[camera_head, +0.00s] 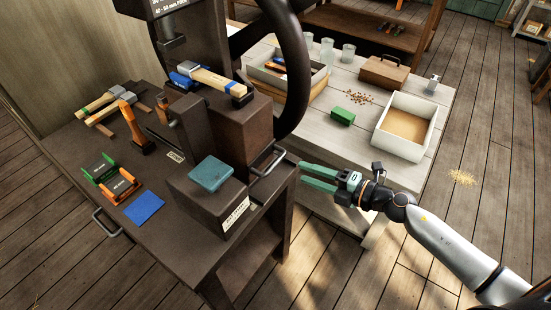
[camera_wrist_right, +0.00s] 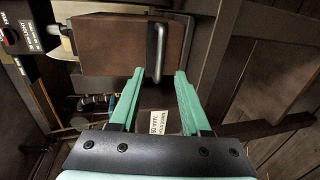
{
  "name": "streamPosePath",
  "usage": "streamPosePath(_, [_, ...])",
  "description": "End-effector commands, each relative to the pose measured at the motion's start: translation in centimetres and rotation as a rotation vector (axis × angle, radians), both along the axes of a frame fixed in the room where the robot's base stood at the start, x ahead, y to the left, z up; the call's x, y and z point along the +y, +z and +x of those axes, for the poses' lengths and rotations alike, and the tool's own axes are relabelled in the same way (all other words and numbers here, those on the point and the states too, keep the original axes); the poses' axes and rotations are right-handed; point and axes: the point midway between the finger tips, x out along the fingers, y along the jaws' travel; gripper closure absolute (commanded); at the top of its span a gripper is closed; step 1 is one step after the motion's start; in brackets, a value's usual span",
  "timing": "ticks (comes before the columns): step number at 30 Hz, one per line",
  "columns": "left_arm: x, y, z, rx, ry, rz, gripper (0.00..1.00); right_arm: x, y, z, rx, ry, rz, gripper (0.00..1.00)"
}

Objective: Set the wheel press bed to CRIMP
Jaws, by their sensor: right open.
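The press stands on a dark brown bench (camera_head: 75,165), with its large black handwheel (camera_head: 303,70) at the top. A brown block (camera_head: 240,128) that appears to be the press bed sits below the wheel. A grey bar handle (camera_head: 267,161) is at its right side. My right gripper (camera_head: 302,172) is open and empty, with green fingers pointing left at the handle. In the right wrist view, the handle (camera_wrist_right: 156,52) lies ahead, lined up between the fingertips (camera_wrist_right: 160,72), on the brown block (camera_wrist_right: 110,48). I cannot read any CRIMP mark. My left gripper is out of view.
A lower brown block (camera_head: 210,205) with a teal pad (camera_head: 210,174) stands in front. A pale table (camera_head: 440,95) with a white tray (camera_head: 430,110) stands behind my right gripper.

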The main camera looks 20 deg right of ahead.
Motion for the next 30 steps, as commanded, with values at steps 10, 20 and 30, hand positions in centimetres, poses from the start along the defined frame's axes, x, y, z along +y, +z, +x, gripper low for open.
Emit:
streamPosePath(10, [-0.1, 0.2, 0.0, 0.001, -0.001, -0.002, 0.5, 4.0, -1.3, 5.2, -0.004, -0.002, 0.004, 0.53])
streamPosePath(20, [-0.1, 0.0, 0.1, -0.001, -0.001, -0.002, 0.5, 6.1, -2.0, 7.8, -0.003, -0.002, 0.002, 0.53])
streamPosePath(30, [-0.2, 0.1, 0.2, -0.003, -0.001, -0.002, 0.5, 6.2, -2.1, 7.9, -0.002, -0.002, 0.001, 0.57])
